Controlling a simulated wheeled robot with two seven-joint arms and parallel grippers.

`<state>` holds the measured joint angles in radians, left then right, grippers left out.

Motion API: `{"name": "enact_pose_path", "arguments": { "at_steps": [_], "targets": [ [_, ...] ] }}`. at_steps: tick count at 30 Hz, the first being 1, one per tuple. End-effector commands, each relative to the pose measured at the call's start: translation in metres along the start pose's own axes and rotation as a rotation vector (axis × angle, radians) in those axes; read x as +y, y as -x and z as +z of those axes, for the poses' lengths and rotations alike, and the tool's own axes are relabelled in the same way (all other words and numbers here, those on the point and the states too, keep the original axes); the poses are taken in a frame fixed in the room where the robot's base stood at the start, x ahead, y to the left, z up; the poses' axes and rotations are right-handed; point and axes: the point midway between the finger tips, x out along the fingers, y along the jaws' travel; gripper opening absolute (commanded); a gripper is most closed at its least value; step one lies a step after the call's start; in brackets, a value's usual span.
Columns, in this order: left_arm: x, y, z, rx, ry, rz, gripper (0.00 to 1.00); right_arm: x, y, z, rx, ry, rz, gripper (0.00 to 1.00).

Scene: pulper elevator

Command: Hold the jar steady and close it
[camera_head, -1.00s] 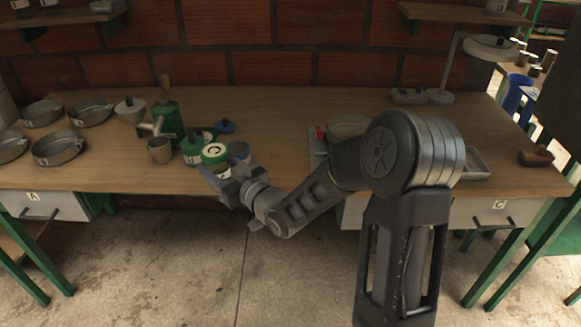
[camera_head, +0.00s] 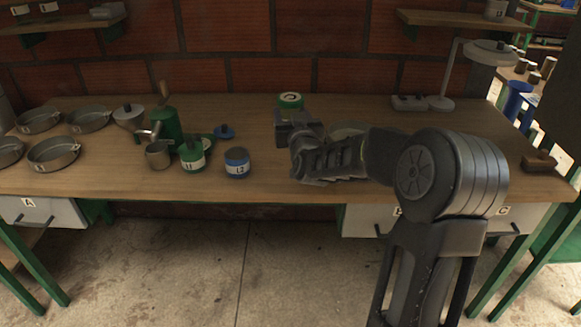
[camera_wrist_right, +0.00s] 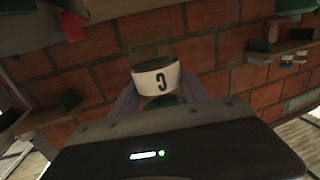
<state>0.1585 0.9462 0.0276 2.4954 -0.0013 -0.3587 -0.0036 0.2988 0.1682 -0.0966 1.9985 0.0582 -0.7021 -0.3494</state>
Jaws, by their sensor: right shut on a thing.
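My right gripper (camera_head: 298,128) is shut on a green jar with a white label marked C (camera_head: 290,101), held above the back middle of the bench. In the right wrist view, its white label (camera_wrist_right: 157,78) shows between the fingers, tilted. A green jar labelled L1 (camera_head: 192,155) and a blue jar labelled L2 (camera_head: 236,163) stand upright on the bench to the left of the gripper. My left gripper is not in view.
A green pulper (camera_head: 167,122) with a metal cup (camera_head: 158,154) stands left of the jars. Several metal pans (camera_head: 53,153) are at the far left. A lamp (camera_head: 441,98) and a wooden brush (camera_head: 538,163) are at the right. Bench space between the L2 jar and my gripper is clear.

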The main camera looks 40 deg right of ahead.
Motion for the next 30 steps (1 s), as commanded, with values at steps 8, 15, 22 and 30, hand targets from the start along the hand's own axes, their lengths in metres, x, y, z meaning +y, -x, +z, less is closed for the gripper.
{"name": "enact_pose_path", "arguments": {
  "at_steps": [8,15,22,30],
  "targets": [
    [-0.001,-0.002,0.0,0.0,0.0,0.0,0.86,0.0,-0.001,0.028,-0.003,0.002,0.0,0.0],
    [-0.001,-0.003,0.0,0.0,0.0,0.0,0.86,0.0,-0.003,0.061,-0.001,0.0,0.0,0.0],
    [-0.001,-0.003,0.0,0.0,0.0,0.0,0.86,0.0,-0.003,0.062,0.002,0.0,0.0,0.0],
    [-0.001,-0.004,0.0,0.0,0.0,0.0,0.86,-0.001,-0.003,0.081,-0.002,0.001,-0.002,0.0]
  ]
}}
